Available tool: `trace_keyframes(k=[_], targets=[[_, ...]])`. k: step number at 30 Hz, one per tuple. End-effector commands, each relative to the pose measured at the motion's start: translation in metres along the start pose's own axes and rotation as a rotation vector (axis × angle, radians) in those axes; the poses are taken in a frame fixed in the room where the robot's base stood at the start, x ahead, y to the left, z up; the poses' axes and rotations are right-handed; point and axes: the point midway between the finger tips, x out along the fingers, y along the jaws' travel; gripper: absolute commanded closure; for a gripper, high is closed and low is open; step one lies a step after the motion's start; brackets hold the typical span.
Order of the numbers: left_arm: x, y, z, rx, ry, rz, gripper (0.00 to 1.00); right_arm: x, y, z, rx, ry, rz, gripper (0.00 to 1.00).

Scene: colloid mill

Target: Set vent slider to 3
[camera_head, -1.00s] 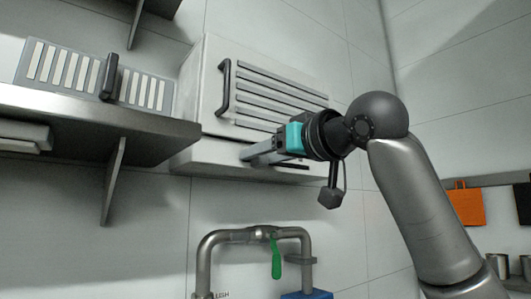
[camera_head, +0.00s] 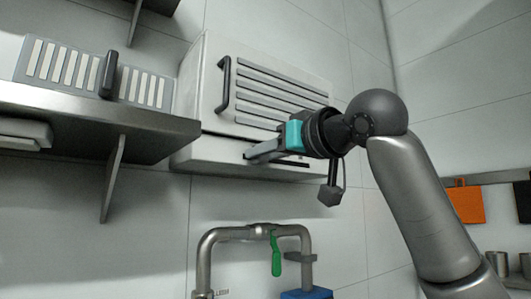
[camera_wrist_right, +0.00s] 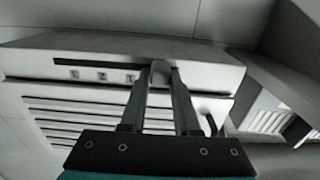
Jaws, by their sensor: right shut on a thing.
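The vent slider knob (camera_wrist_right: 159,72) is a small grey block in the right wrist view, at the right end of the dark slot (camera_wrist_right: 95,62) in the pale panel. Small dark marks (camera_wrist_right: 102,76) sit beside the slot to its left, too blurred to read surely. My right gripper (camera_head: 250,156) reaches the lower front of the white vent box (camera_head: 200,155) in the head view. Its fingertips (camera_wrist_right: 160,68) lie on both sides of the knob and are shut on it. In the head view the fingers hide the knob. My left gripper is not in view.
A slatted cover with a black handle (camera_head: 223,87) is just above the fingers. A metal shelf (camera_head: 90,122) juts out at the left, with a slatted panel on it. A pipe with a green lever (camera_head: 276,255) is below. The wall between is clear.

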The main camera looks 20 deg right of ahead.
Motion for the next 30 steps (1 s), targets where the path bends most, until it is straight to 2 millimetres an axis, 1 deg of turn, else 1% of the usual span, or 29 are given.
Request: trace_keyframes(k=[26, 29, 30], targets=[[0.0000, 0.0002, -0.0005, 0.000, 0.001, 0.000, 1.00, -0.0002, -0.0003, -0.0002, 0.000, 0.000, -0.001, 1.00], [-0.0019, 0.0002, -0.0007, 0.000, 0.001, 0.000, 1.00, 0.0001, 0.0036, -0.0006, 0.001, -0.001, 0.000, 1.00], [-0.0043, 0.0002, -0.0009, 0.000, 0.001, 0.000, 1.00, 0.0002, 0.0087, -0.0012, 0.002, -0.001, 0.001, 1.00]])
